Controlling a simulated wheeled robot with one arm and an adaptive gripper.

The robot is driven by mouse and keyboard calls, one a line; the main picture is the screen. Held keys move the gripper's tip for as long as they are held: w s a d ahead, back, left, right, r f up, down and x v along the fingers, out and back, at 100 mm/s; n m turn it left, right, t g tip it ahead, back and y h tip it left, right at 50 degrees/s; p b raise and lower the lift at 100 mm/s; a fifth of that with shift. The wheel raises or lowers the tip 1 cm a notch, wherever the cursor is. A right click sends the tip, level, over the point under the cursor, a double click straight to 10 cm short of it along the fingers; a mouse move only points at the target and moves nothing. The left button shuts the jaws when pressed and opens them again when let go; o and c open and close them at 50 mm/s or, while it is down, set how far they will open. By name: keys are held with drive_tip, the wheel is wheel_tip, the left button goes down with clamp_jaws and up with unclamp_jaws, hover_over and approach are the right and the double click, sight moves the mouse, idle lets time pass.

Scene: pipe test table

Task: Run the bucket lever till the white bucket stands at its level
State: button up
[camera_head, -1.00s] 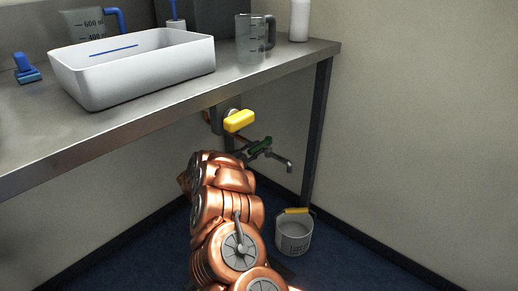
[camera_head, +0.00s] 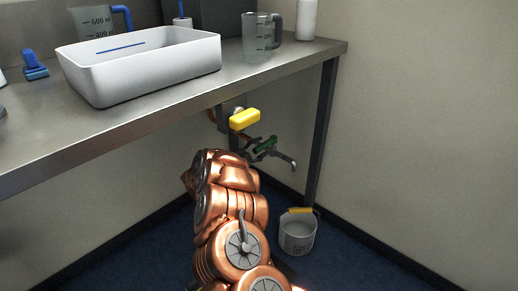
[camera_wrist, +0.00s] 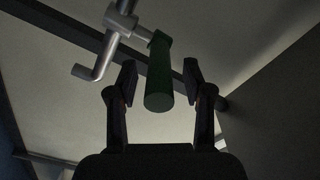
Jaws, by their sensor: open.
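The green lever (camera_head: 265,146) sits on a tap with a grey spout (camera_head: 289,163) under the table. In the wrist view the green lever (camera_wrist: 159,78) lies between the two fingers of my gripper (camera_wrist: 160,72), with a visible gap on each side. My gripper is open. In the head view its dark fingers are small and partly hidden by my copper arm. The white bucket (camera_head: 297,236) stands upright on the floor, below and near the spout, with dark markings and a yellow grip on its handle. I cannot make out a water level or a stream.
A yellow lever (camera_head: 245,119) is on the pipe just above and left of the green one. The table (camera_head: 150,120) overhangs the taps and carries a white basin (camera_head: 150,72) and a clear jug (camera_head: 258,40). A table leg (camera_head: 321,130) stands behind the spout.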

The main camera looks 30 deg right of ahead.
drive_tip(key=v, duration=1.1)
drive_tip(key=shift+a, duration=0.4)
